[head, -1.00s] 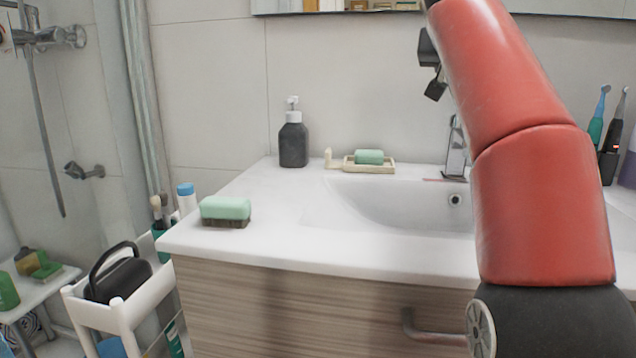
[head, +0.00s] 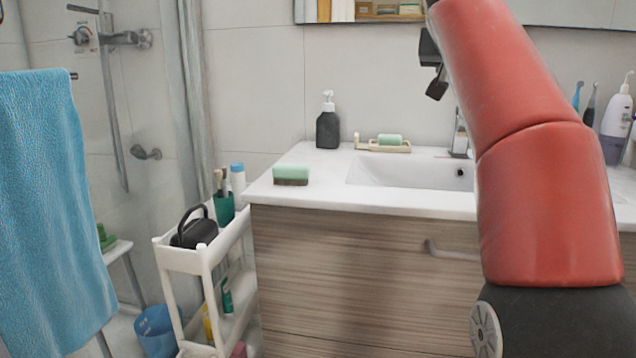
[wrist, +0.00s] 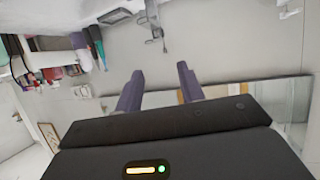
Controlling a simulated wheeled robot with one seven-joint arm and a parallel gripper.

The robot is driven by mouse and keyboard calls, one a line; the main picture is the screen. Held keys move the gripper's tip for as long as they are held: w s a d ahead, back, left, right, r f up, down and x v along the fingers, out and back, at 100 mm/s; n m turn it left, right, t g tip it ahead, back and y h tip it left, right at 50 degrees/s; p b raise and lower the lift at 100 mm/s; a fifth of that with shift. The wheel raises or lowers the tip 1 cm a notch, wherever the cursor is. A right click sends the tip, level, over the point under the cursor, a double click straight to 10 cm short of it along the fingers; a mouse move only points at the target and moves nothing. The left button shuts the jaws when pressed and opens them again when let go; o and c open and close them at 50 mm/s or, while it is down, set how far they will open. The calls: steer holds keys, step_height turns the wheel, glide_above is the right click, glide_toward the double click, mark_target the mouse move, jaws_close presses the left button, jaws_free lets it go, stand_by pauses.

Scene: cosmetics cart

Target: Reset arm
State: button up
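My red arm rises on the right side of the head view, bent and folded upward. My gripper (wrist: 158,88) shows in the wrist view with its two dark fingers apart and nothing between them. In the head view only a small dark part of the gripper (head: 433,65) shows beside the upper arm, high above the sink. It touches nothing that I can see.
The vanity (head: 330,197) holds a green-topped sponge (head: 291,175), a black soap dispenser (head: 328,127) and a soap dish (head: 382,147). A white cart (head: 177,258) stands left of it. A blue towel (head: 50,210) hangs at the far left. Floor shows little free room.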

steer(key=s+a+f+n+g+y, duration=0.1)
steer(key=s+a+f+g+y, duration=0.1)
steer(key=s+f, duration=0.8)
steer(key=s+a+f+n+g+y, duration=0.2)
steer(key=s+a+f, duration=0.2)
steer(key=s+f, duration=0.7)
steer(key=s+a+f+n+g+y, duration=0.1)
steer(key=s+f, duration=0.9)
steer(key=f, duration=1.1)
steer(key=shift+s+a+f+n+g+y, duration=0.15)
steer(key=shift+s+a+n+g+y, duration=0.2)
steer(key=shift+a+n+g, duration=0.5)
steer(key=shift+w+m, duration=0.1)
steer(key=shift+m, duration=0.25)
